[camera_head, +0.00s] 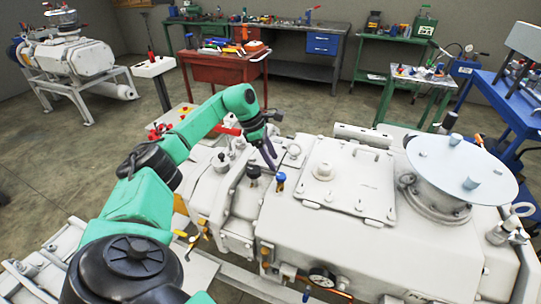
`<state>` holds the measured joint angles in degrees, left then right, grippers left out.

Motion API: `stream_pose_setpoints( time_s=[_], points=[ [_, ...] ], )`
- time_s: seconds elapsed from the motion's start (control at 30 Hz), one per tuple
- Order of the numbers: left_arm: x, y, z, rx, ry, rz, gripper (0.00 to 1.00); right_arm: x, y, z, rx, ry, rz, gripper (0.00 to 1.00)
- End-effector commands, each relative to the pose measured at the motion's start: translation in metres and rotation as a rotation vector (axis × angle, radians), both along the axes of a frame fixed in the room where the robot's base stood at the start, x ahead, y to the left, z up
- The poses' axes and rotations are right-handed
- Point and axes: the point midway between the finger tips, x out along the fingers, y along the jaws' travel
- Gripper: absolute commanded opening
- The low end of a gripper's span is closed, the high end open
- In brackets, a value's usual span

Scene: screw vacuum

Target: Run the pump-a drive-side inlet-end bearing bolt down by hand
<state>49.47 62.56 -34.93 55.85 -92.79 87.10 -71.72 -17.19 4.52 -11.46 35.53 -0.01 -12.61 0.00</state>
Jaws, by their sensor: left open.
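The white pump (328,222) fills the lower right of the head view, with a bolted square cover (345,178) and a round disc (461,168) on top. My green left arm reaches in from the lower left. My left gripper (268,154) is open at the far side of the pump, above its left end section, near a lifting ring (293,150). The bearing bolt is too small or hidden to pick out. I cannot tell whether the fingers touch anything. My right gripper is not in view.
A blue-capped fitting (280,181) and a dark knob (254,171) stand up near the gripper. A pressure gauge (321,277) is at the pump's front. A red tool cart (222,66) and a green table (424,79) stand behind.

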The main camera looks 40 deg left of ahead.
Motion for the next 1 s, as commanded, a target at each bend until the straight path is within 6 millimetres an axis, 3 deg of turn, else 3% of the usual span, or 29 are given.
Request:
stream_pose_setpoints(
  time_s=[0.13, 0.27, 0.5, 0.63, 0.8, 1.0],
  points=[
    [-0.001, 0.003, 0.007, 0.001, -0.002, 0.001, 0.56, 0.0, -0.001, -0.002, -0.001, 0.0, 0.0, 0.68],
    [-0.006, 0.01, 0.028, 0.001, -0.004, 0.002, 0.56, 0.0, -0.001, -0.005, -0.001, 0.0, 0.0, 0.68],
    [-0.021, 0.032, 0.094, 0.0, -0.007, 0.002, 0.56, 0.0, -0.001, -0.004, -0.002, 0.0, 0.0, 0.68],
    [-0.027, 0.041, 0.122, 0.0, -0.005, 0.002, 0.56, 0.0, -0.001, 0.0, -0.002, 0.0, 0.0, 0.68],
    [-0.032, 0.047, 0.135, 0.0, -0.002, 0.001, 0.56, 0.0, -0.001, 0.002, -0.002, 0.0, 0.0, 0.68],
    [-0.032, 0.047, 0.135, 0.001, -0.001, 0.0, 0.56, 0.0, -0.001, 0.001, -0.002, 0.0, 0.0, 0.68]
  ],
)
